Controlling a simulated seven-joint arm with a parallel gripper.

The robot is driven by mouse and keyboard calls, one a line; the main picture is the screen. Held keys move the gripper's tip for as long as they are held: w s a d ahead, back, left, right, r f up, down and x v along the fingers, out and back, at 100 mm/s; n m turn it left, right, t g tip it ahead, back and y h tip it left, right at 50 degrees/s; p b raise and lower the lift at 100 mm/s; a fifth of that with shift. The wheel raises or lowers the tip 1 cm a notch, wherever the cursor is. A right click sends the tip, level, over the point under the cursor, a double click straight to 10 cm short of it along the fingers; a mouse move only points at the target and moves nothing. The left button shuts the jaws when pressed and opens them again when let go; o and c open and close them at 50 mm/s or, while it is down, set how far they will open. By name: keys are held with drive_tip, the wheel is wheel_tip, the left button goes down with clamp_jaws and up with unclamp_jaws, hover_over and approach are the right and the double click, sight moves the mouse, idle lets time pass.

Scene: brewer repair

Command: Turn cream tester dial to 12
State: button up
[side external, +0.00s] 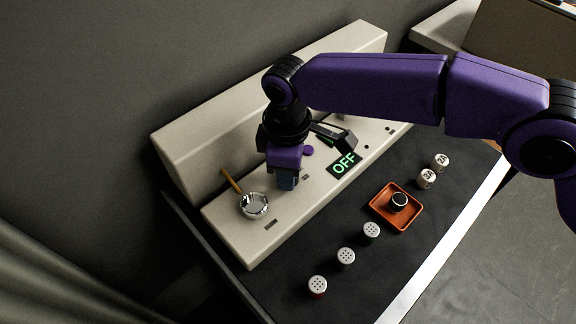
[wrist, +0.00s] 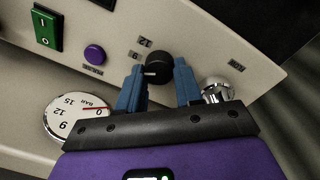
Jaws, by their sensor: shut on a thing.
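The cream tester (side external: 235,222) is a long cream panel with a raised back, running diagonally across the side external view. Its black round dial (wrist: 159,65) shows in the wrist view, with a light pointer mark facing left. In the side external view my gripper (side external: 287,183) reaches down to the panel and hides the dial.
A purple button (wrist: 94,54) and a green switch (wrist: 45,30) lie left of the dial. A pressure gauge (wrist: 75,120) and a chrome part (wrist: 216,89) are close to the fingers. An OFF display (side external: 345,164) is on the panel. An orange tray (side external: 379,207) and several shakers stand in front.

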drive_tip(key=m, duration=0.5)
drive_tip(key=shift+w+m, duration=0.1)
drive_tip(key=shift+m, duration=0.2)
drive_tip(key=m, duration=0.5)
drive_tip(key=shift+d+m+h, duration=0.1)
drive_tip(key=shift+m+h, duration=0.2)
drive_tip(key=o, duration=1)
drive_tip(key=shift+o, duration=0.2)
drive_tip(key=shift+r, duration=0.1)
drive_tip(key=r, duration=0.6)
drive_tip(key=shift+a+r, duration=0.2)
drive_tip(key=shift+r, duration=0.5)
